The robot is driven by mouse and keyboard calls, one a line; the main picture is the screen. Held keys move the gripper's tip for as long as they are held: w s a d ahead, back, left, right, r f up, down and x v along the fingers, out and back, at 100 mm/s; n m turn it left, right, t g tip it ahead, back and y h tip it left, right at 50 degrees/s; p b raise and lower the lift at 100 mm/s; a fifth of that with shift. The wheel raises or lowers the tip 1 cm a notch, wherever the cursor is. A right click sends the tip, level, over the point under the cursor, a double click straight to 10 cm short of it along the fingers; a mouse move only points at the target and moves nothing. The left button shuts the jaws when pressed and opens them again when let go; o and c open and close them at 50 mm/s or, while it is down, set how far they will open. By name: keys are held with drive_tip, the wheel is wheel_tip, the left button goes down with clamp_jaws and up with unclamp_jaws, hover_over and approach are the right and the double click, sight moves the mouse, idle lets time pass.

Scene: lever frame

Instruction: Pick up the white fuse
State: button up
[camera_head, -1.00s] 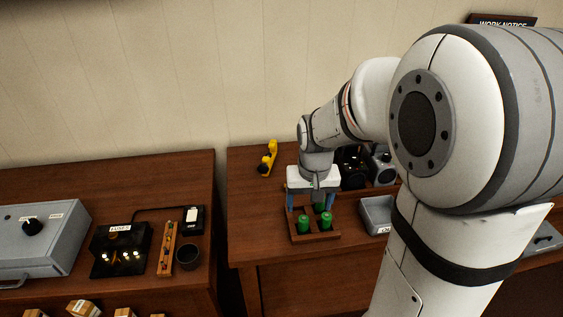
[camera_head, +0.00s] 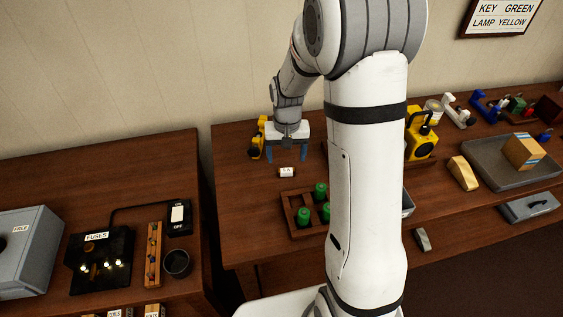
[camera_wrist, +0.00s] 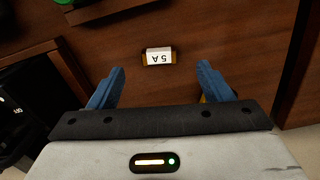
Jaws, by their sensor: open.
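The white fuse (camera_head: 287,172) lies on the brown table, in front of my gripper in the head view. In the wrist view the fuse (camera_wrist: 159,56) shows a white body marked "5A" with brownish ends, lying just beyond the fingertips and roughly centred between them. My gripper (camera_head: 286,158) is open, with its blue fingers pointing down and nothing between them. Its two fingers also show in the wrist view (camera_wrist: 162,68), apart from the fuse.
A wooden rack (camera_head: 289,209) with several green cylinders stands in front of the fuse. A yellow object (camera_head: 257,140) is close behind and left of my gripper. A black fuse block (camera_head: 95,262) and a switch box (camera_head: 179,217) are on the left table. Table around the fuse is clear.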

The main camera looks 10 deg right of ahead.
sight(287, 172)
drive_tip(key=f+p, duration=0.1)
drive_tip(key=f, duration=0.6)
drive_tip(key=shift+w+d+f+p, duration=0.15)
drive_tip(key=shift+w+f+p, duration=0.05)
drive_tip(key=shift+p, duration=0.15)
drive_tip(key=c, duration=1)
